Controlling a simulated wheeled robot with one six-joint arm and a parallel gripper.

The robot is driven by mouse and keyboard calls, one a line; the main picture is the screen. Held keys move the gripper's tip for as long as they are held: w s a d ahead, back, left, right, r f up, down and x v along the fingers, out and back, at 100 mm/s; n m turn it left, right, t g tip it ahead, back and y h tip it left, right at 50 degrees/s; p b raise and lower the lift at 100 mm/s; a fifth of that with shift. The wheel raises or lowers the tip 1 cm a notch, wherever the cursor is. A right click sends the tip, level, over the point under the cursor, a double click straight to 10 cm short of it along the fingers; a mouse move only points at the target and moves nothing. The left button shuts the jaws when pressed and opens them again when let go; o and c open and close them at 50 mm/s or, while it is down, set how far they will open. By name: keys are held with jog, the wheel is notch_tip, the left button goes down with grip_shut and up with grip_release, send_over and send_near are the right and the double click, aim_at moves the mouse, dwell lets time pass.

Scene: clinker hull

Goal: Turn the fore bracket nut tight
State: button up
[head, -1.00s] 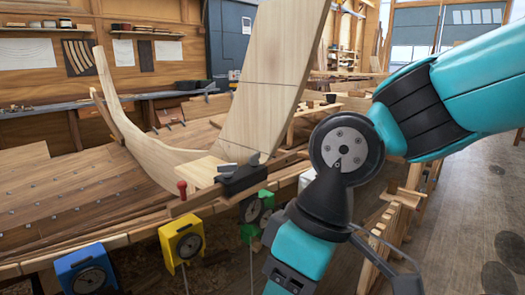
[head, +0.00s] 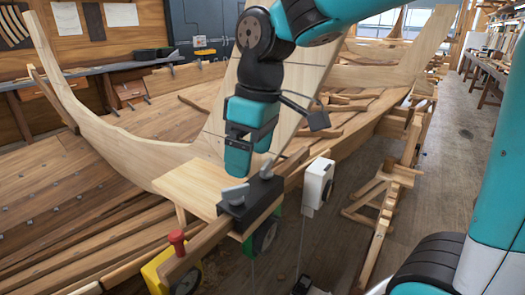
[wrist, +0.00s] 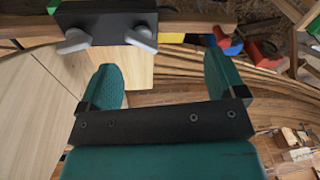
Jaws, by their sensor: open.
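A black bracket (head: 250,204) is clamped on the wooden rail at the hull's edge, beside a pale board. It carries two grey wing nuts, a nearer one (head: 235,193) and a farther one (head: 266,170). I cannot tell which is the fore one. In the wrist view the bracket (wrist: 105,18) is at the top left, with one wing nut (wrist: 74,42) at its left end and one (wrist: 141,38) at its right end. My gripper (head: 240,165) is just above and behind the bracket. In the wrist view its jaws (wrist: 162,75) are apart and empty, touching neither nut.
A tall pale plank (head: 285,90) rises close behind my gripper. A red knob (head: 177,240) stands on the rail. A yellow dial box (head: 160,272), a green one (head: 264,235) and a white one (head: 318,183) hang along the edge.

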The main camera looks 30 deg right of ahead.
notch_tip(320, 180, up, 7)
jog(key=h+p, duration=0.2)
send_over(267, 163)
jog(key=shift+g, duration=0.3)
notch_tip(267, 163, down, 17)
jog(key=p, duration=0.3)
jog(key=c, duration=0.9)
